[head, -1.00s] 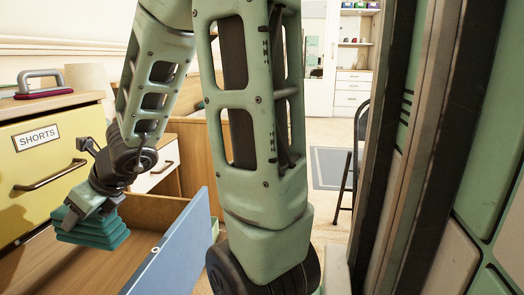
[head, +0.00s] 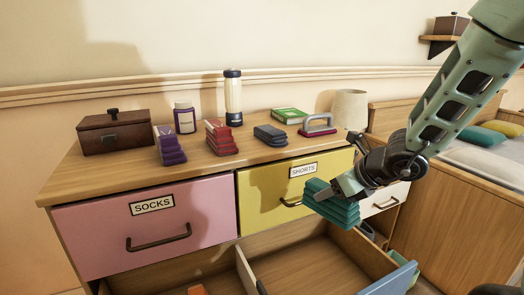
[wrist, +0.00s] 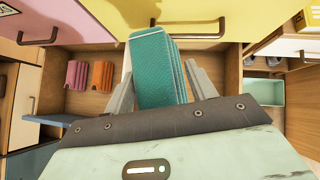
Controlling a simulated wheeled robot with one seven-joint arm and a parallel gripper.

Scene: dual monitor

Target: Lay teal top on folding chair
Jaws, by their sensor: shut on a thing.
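The teal top (head: 332,206) is a folded stack held in my gripper (head: 345,190), in front of the yellow SHORTS drawer. In the wrist view the teal top (wrist: 155,68) sits between the two grey fingers of my gripper (wrist: 157,80), which is shut on it. It hangs above an open drawer (head: 305,258) with a wooden floor. The folding chair is not in view now.
The dresser top (head: 100,180) carries a wooden box (head: 113,133), folded purple (head: 170,146), red (head: 221,138) and dark (head: 270,135) clothes, and a lamp (head: 349,110). Orange clothes (wrist: 102,75) lie in a drawer. A blue drawer front (head: 390,282) stands out at the lower right. A bed (head: 490,150) is behind.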

